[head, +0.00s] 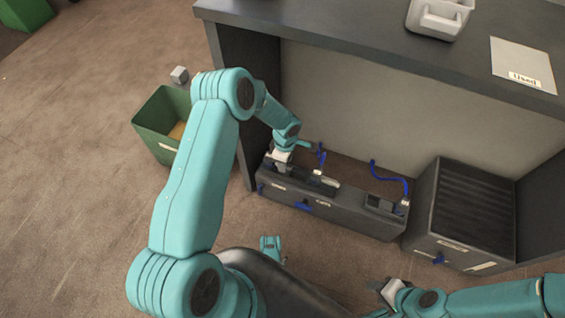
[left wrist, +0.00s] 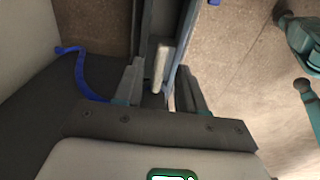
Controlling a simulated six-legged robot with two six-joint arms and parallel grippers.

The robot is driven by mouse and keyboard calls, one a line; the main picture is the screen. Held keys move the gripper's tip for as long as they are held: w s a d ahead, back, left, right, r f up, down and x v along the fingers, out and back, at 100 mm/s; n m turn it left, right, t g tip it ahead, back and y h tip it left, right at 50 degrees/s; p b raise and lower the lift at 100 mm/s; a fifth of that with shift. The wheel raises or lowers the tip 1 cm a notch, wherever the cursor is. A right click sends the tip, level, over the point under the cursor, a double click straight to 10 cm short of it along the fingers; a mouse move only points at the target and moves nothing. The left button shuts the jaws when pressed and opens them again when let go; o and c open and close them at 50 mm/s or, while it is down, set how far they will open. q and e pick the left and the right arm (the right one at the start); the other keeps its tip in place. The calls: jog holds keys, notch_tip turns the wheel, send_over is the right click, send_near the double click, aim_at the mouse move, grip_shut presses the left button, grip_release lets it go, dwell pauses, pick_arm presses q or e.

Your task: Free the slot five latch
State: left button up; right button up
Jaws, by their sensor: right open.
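A long dark grey unit (head: 335,214) stands low under the bench, with small labels too small to read. My left gripper (left wrist: 160,78) is open, a finger on each side of the pale lever, with gaps showing. Its fingers are small in the head view. A blue handle (head: 303,206) is on the unit's front face. My right gripper (head: 387,291) is open and empty, at the lower right, apart from the unit.
Blue cables (head: 391,176) rise behind the unit. A dark ribbed box (head: 478,212) stands to its right. The bench top (head: 330,27) overhangs, holding a white container (head: 440,18) and labelled sheet (head: 523,64). A green bin (head: 156,140) and grey cube (head: 179,75) are on the left floor.

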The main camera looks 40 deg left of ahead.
pick_arm(q)
jog(key=shift+f, duration=0.5)
jog(key=shift+d, duration=0.1)
grip_shut()
